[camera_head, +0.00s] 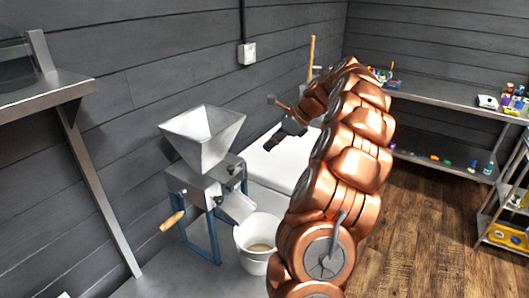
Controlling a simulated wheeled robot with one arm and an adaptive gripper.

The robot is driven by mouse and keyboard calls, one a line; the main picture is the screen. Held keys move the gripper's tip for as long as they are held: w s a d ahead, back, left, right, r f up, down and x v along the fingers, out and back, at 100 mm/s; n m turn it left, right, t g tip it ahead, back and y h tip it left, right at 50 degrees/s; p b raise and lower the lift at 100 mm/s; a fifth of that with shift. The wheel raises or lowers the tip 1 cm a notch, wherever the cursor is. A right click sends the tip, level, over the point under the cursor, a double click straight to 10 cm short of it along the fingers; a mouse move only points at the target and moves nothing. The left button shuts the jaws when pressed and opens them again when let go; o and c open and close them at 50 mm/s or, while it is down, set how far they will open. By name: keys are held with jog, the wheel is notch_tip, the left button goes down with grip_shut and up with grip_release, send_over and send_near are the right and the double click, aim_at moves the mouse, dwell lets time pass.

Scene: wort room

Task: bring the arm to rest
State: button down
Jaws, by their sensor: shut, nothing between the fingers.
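My copper-coloured arm rises from the bottom centre and bends over at the top, folding back toward the left. My gripper (272,143) is the small dark part at its end. It is shut and holds nothing. It hangs in the air, in the picture just in front of a white surface (285,160) and right of the mill's hopper. I cannot tell how far it is from either.
A grain mill with a metal hopper (203,138) and wooden crank stands left of my arm. A white bucket (255,262) stands beside it. A steel shelf (450,94) with small items lines the back right. A wall shelf (50,97) is at left. Wooden floor (420,235) is open at right.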

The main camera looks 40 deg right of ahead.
jog(key=shift+s+d+r, duration=0.1)
jog(key=shift+r, duration=0.1)
jog(key=s+a+r+n+g, duration=0.15)
jog(key=a+n, duration=0.35)
jog(key=a, duration=0.6)
jog(key=a+r+n+g, duration=0.15)
jog(key=a+n, duration=0.25)
jog(key=a, duration=0.6)
jog(key=s+a+f+n+g+h, duration=0.1)
jog(key=s+a+f+n+g, duration=0.2)
jog(key=s+a+n, duration=0.8)
jog(key=s+a+f+n+g+h, duration=0.1)
jog(key=s+a+f+n+h, duration=0.1)
jog(key=s, duration=0.7)
jog(key=s+a+f+n+h, duration=0.2)
jog(key=s+f+n, duration=0.3)
jog(key=s, duration=0.5)
jog(key=shift+a+f+n+g, duration=0.15)
jog(key=shift+n+g, duration=0.15)
jog(key=shift+g, duration=0.1)
